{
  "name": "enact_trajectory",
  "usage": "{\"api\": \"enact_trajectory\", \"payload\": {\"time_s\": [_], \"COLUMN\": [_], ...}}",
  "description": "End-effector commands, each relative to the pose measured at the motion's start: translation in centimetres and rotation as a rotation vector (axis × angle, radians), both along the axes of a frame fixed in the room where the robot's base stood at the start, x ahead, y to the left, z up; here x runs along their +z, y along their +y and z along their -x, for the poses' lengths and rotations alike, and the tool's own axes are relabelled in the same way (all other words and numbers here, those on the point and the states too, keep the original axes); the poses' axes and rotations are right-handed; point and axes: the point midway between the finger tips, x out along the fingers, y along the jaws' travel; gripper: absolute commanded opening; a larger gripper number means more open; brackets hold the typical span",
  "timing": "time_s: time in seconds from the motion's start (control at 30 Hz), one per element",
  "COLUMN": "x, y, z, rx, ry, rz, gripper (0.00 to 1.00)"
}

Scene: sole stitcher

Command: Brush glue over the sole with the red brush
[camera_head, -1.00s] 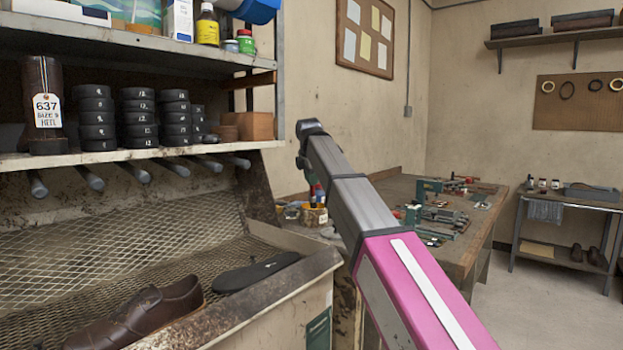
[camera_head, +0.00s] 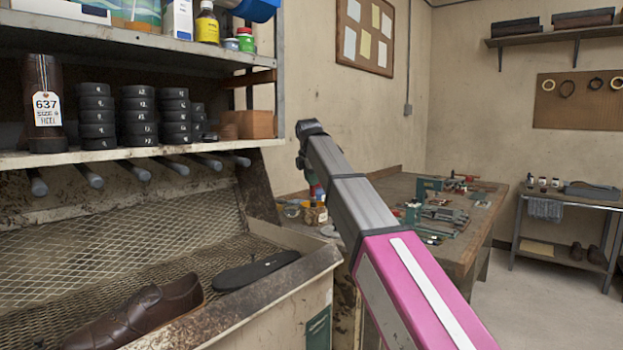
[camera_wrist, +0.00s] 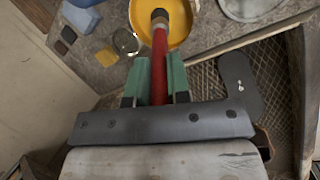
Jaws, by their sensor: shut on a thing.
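My gripper (camera_wrist: 159,82) has green fingers shut on the red brush (camera_wrist: 159,50) in the wrist view. The brush's dark tip points away from my gripper and overlaps a round yellow pot or dish (camera_wrist: 183,32); I cannot tell whether it touches. The black sole (camera_head: 255,270) lies on the mesh bench in the head view, beside a brown shoe (camera_head: 140,315). The sole also shows in the wrist view (camera_wrist: 238,84), right of the brush and apart from it. In the head view my arm hides most of my gripper.
A shelf (camera_head: 150,154) with stacked black heels hangs above the mesh bench (camera_head: 95,250). The workbench (camera_head: 395,190) at the back holds tools and a green clamp. A glass jar (camera_wrist: 126,41) and a blue block (camera_wrist: 82,17) lie left of the brush.

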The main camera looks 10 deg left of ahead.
Motion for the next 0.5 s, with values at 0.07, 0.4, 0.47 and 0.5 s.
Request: {"api": "enact_trajectory", "payload": {"time_s": [0.07, 0.4, 0.47, 0.5], "x": [-0.1, -0.44, -0.5, -0.54], "y": [0.0, -0.01, 0.0, -0.01], "z": [0.0, 0.01, 0.0, 0.01], "rx": [0.0, 0.0, 0.0, 0.0], "ry": [0.0, 0.0, 0.0, 0.0], "rz": [0.0, 0.0, 0.0, 0.0], "gripper": [0.0, 0.0, 0.0, 0.0]}}
